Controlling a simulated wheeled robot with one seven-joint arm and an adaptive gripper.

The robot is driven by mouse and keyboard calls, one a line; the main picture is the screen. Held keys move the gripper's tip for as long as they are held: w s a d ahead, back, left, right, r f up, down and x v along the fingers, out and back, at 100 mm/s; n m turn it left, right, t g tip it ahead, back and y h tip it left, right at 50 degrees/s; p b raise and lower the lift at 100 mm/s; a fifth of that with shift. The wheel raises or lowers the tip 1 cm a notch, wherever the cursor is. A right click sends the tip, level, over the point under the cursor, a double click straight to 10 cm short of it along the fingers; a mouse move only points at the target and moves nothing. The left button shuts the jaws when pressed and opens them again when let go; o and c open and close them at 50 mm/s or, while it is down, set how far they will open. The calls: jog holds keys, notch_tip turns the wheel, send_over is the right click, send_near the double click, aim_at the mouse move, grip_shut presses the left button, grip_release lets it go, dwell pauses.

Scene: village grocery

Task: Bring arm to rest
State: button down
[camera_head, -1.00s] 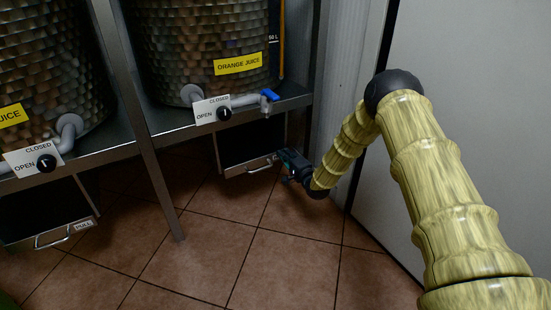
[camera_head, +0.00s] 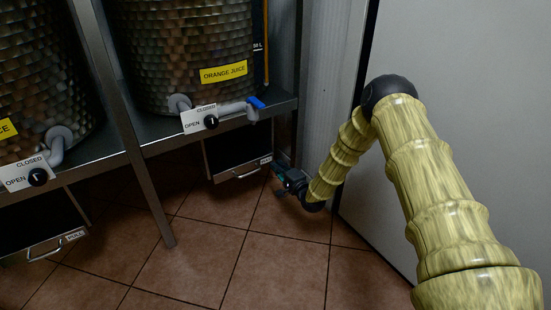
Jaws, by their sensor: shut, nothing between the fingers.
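My gripper (camera_head: 279,170) is at the end of my arm, low in front of the rack and just right of a drawer handle (camera_head: 243,173). It is small and dark in the picture, and it looks shut and empty. I cannot tell whether its tips touch the drawer front (camera_head: 232,152). My arm reaches in from the lower right, bends at a dark elbow and slopes down to the left.
A metal tank labelled orange juice (camera_head: 190,50) stands on a steel shelf (camera_head: 165,142), with a blue-handled tap (camera_head: 256,103) and an open/closed dial (camera_head: 211,122). A second tank (camera_head: 45,75) stands left. A pale wall panel (camera_head: 455,60) is close right. Tiled floor (camera_head: 200,265) is clear.

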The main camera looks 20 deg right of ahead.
jog(key=d+p+v, duration=0.1)
jog(key=p+v, duration=0.2)
jog(key=v, duration=0.5)
jog(key=s+a+f+n+g+h, duration=0.1)
jog(key=s+a+f+n+g, duration=0.15)
jog(key=s+f, duration=0.4)
jog(key=s+a+f+n+g+h+p, duration=0.1)
jog(key=s+a+f+n+g, duration=0.15)
jog(key=s, duration=0.75)
jog(key=s+a+f+n+g+h, duration=0.1)
jog(key=s+a+f+n+g, duration=0.15)
jog(key=s+f+g, duration=0.4)
jog(key=s+d+r+n+g+h+p, duration=0.1)
jog(key=s+r+n+g, duration=0.15)
jog(key=s, duration=1.35)
jog(key=s+d+r+n+g+h, duration=0.1)
jog(key=s+r+n+g, duration=0.2)
jog(key=s, duration=1.3)
notch_tip(320, 180, up, 37)
jog(key=p, duration=3.8)
jog(key=shift+s+d+f+n+h, duration=0.2)
jog(key=shift+s+n+h, duration=0.1)
jog(key=shift+s+n, duration=0.1)
